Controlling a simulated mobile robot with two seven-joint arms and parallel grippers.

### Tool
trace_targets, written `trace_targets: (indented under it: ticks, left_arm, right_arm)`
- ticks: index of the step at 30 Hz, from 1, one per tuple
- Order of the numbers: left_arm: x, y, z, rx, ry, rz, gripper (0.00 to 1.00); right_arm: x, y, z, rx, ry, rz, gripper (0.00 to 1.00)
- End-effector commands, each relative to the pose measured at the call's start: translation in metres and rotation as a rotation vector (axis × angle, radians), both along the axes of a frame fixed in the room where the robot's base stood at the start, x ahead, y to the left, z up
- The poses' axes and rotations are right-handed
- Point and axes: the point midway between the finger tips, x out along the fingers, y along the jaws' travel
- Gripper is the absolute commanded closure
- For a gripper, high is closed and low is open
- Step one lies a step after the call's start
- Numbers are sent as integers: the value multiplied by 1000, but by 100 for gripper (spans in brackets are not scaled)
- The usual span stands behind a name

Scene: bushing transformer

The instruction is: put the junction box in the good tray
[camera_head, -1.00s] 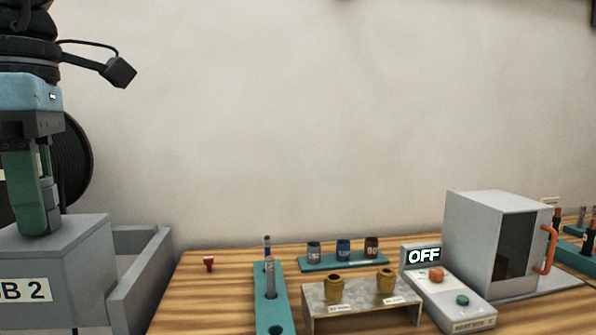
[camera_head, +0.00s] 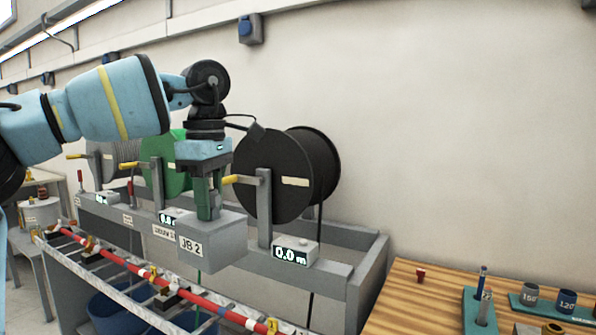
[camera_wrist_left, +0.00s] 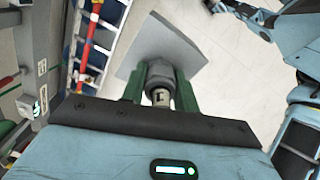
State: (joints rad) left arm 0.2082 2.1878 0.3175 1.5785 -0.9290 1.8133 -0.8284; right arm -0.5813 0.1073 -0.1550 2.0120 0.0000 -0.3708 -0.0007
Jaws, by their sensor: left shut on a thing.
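The junction box (camera_head: 212,243) is a grey box with a label reading "JB 2". In the head view it hangs upright below my left gripper (camera_head: 207,212), in front of the cable reels. My left gripper has green fingers shut on the fitting on top of the box. In the left wrist view the box (camera_wrist_left: 178,52) shows beyond the fingers (camera_wrist_left: 160,90), with the grey fitting between them and the floor below. No good tray can be made out in these frames. My right gripper is not in view.
A black cable reel (camera_head: 272,178) and a green reel (camera_head: 160,165) stand behind the box. A ladder-like rack with a red cable (camera_head: 140,272) runs below it. Blue bins (camera_head: 115,305) sit under the rack. A wooden table (camera_head: 420,300) holds small parts at right.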

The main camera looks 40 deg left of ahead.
Motion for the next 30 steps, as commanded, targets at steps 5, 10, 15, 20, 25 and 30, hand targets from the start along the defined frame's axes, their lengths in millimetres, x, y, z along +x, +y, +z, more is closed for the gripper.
trace_targets:
  ticks: [5, 10, 15, 20, 25, 30]
  left_arm:
    - [-4, 43, -72, -9, 0, -97, 100]
    - [-5, 61, -144, -7, -1, -231, 100]
    - [-3, 63, -197, -3, -3, -352, 100]
    - [-3, 58, -235, -2, -1, -451, 100]
    - [-2, 42, -288, -5, 2, -606, 100]
    - [0, 10, -344, -10, -5, -810, 100]
  right_arm:
    - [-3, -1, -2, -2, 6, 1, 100]
    - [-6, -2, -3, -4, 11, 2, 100]
    - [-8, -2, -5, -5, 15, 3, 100]
    - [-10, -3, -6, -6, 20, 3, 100]
    - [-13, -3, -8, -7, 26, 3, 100]
    - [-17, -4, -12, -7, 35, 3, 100]
